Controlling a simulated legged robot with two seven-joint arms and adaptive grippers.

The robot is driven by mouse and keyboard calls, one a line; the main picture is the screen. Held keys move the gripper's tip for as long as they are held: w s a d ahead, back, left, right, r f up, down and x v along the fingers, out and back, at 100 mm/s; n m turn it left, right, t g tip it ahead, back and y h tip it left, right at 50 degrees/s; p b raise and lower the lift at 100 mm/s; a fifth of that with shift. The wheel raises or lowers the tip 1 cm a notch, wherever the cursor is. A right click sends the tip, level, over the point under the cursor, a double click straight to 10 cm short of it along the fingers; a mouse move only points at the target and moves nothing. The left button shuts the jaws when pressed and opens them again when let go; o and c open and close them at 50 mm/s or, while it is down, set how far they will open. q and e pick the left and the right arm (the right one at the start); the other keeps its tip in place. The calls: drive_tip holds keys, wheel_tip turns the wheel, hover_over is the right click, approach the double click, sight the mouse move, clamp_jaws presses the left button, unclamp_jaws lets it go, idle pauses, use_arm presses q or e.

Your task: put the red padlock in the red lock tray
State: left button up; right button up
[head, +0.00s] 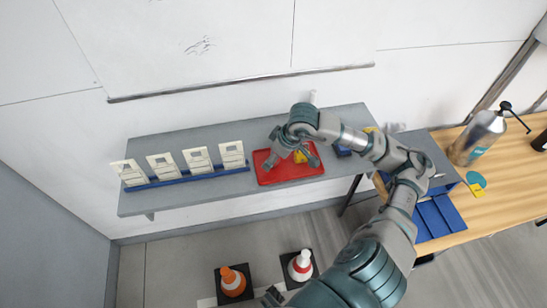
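The red lock tray (265,176) lies on the grey wall shelf, right of the middle. My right arm reaches in from the lower right, and its gripper (291,161) is over the tray with its fingers spread apart. A small dark part (272,297) at the bottom edge may be my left gripper, mostly cut off.
A blue rack (190,179) with several cream cards stands on the shelf's left. At right, a wooden bench (490,210) holds a blue-grey box, a spray bottle (480,137) and tags.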

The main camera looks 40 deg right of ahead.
use_arm(q)
drive_tip(key=shift+s+f+p, duration=0.2)
drive_tip(key=shift+s+f, duration=0.15)
drive_tip(key=shift+f, duration=0.2)
drive_tip(key=shift+s+f+p, duration=0.2)
drive_tip(key=shift+s+f, duration=0.15)
drive_tip(key=shift+f, duration=0.2)
use_arm(e)
drive_tip(key=v, duration=1)
drive_tip(key=shift+s+d+r, duration=0.15)
drive_tip(key=shift+s+r, duration=0.05)
drive_tip(key=shift+r, duration=0.05)
use_arm(q)
drive_tip(key=shift+w+d+r, duration=0.1)
drive_tip(key=shift+w+r, duration=0.05)
drive_tip(key=shift+w, duration=0.1)
use_arm(e)
drive_tip(key=shift+d, duration=0.15)
